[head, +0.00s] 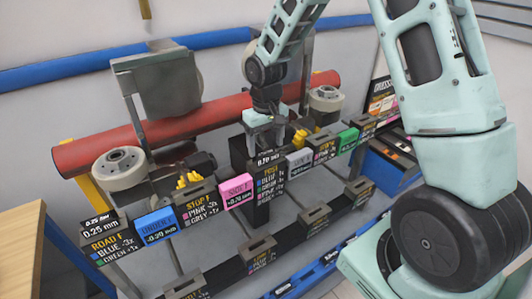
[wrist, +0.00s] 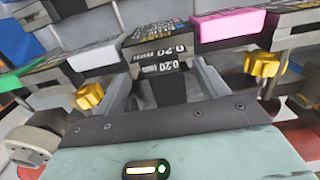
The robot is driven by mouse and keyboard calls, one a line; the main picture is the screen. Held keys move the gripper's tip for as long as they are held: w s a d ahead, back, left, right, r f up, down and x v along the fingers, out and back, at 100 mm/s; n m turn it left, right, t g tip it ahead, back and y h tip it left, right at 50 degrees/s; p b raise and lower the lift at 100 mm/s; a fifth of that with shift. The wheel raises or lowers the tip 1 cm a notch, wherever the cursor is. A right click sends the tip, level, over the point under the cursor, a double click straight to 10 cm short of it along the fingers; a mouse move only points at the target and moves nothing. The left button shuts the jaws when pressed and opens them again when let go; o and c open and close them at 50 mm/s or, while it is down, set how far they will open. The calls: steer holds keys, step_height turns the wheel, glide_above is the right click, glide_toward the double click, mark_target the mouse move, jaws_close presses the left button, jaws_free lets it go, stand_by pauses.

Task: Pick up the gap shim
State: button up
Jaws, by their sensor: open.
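My gripper (head: 264,126) hangs over the middle of a dark rack in the head view, with its jaws apart. Just below it stands a black piece with a white thickness label (head: 270,158). In the wrist view, a black piece labelled 0.20 (wrist: 162,58) lies ahead of my gripper (wrist: 168,88), between the two spread fingers. No label reads "gap shim", so I cannot tell for certain which piece that is.
Along the rack stand a blue block (head: 156,225), a pink block (head: 236,190), a grey block (head: 299,159) and a green block (head: 347,140), with dark printed blocks between them. A red tube (head: 100,150) and a pale wheel (head: 119,168) lie behind. A wooden table edge (head: 22,250) is at left.

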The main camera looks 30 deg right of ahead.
steer(key=shift+f, duration=1.25)
steer(key=c, duration=1.1)
step_height(320, 180, up, 10)
steer(key=b, duration=0.3)
step_height(320, 180, up, 5)
steer(key=p, duration=0.4)
glide_above(266, 152)
steer(key=shift+f, duration=0.2)
steer(key=shift+s, duration=0.1)
